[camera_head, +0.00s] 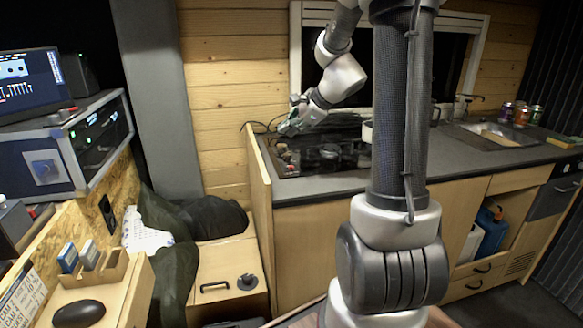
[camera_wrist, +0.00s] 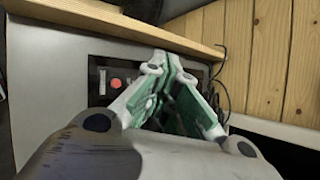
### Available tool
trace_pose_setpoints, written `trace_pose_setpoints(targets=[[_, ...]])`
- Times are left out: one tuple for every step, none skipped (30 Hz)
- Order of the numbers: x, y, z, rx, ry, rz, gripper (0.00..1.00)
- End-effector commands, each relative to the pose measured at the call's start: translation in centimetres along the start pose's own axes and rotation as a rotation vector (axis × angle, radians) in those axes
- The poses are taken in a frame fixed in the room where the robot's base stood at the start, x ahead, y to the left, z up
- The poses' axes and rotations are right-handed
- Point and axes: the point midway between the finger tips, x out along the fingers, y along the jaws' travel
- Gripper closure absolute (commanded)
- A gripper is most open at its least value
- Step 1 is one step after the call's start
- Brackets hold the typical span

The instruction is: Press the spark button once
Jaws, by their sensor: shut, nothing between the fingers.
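A red button (camera_wrist: 115,82) sits on a dark control panel (camera_wrist: 125,75) in the wrist view, left of my fingertips; I cannot read a label to confirm it is the spark button. My gripper (camera_wrist: 172,62) is shut and empty, with its grey and green fingers together in front of the panel's right part. They hide part of the panel. In the head view my gripper (camera_head: 286,128) is above the left end of the black hob (camera_head: 315,163). The panel's controls at that end are small and dark there, and the gap between fingertips and panel cannot be judged.
A wooden side panel (camera_head: 259,180) edges the counter (camera_head: 350,180) left of the hob. A thin black cable (camera_head: 250,126) hangs by the wood wall behind. Several cans (camera_head: 521,114) stand beyond the sink (camera_head: 495,134).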

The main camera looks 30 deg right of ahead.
Motion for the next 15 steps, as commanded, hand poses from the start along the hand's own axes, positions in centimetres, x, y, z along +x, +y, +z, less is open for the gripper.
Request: trace_pose_setpoints(targets=[[0.0,0.0,0.0,0.000,0.000,0.000,1.00],[0.1,0.1,-0.1,0.000,0.000,0.001,1.00],[0.2,0.2,-0.1,0.001,0.000,0.001,1.00],[0.3,0.2,-0.2,0.001,0.000,0.001,1.00],[0.5,0.3,-0.3,0.002,0.000,0.001,1.00],[0.7,0.5,-0.5,0.001,0.000,0.002,1.00],[0.9,0.7,-0.7,0.001,0.000,0.002,1.00],[1.2,0.9,-0.9,0.001,0.000,0.002,1.00],[1.6,1.2,-1.2,0.003,0.000,0.002,1.00],[1.9,1.4,-1.4,0.002,0.001,0.004,1.00],[2.1,1.7,-1.6,0.003,0.001,0.004,1.00],[2.6,1.9,-1.9,0.002,0.000,0.004,1.00],[2.9,2.2,-2.1,0.002,0.000,0.004,1.00],[3.2,2.4,-2.3,0.002,-0.001,0.004,1.00],[3.6,2.7,-2.6,0.001,0.000,0.003,1.00]])
